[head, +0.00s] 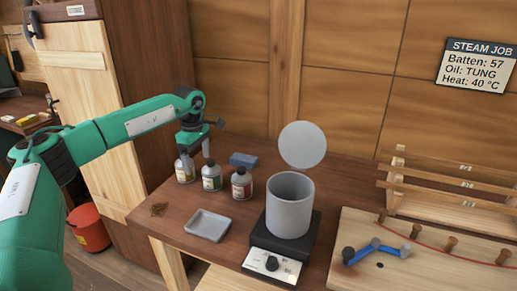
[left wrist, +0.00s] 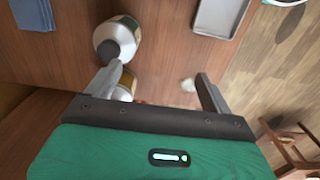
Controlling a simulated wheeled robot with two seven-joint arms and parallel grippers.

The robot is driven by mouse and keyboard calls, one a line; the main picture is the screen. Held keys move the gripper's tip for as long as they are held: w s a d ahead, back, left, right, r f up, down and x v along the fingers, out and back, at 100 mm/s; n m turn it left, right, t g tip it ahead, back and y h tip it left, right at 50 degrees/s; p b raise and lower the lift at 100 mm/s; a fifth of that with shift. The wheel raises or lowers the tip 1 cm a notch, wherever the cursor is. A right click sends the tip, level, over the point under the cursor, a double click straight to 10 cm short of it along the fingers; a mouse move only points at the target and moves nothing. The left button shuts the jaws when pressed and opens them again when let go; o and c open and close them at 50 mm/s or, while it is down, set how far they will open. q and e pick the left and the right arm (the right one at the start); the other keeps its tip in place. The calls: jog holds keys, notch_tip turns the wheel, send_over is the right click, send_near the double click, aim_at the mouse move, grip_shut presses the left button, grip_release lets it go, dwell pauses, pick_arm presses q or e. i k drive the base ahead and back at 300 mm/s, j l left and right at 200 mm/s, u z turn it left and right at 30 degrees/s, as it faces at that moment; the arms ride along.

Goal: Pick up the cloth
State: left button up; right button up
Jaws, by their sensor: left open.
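A folded blue-grey cloth (head: 243,160) lies on the brown bench behind the bottles. In the left wrist view, a blue folded piece (left wrist: 33,14) shows at the top left corner, apart from my fingers. My left gripper (head: 196,152) points down over the left bottles, to the left of the cloth. Its jaws (left wrist: 160,74) are open with no cloth between them. A bottle (left wrist: 118,38) stands close to one finger, and I cannot tell if they touch. My right gripper is in neither view.
Three bottles (head: 211,177) stand in front of the cloth. A grey tray (head: 208,225) lies nearer the front edge. A grey pot (head: 290,205) sits on a hot plate (head: 272,263), with a round lid (head: 302,145) raised behind. A wooden rack (head: 450,188) is at right.

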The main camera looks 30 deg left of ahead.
aim_at(238, 159)
jog(key=i, duration=0.85)
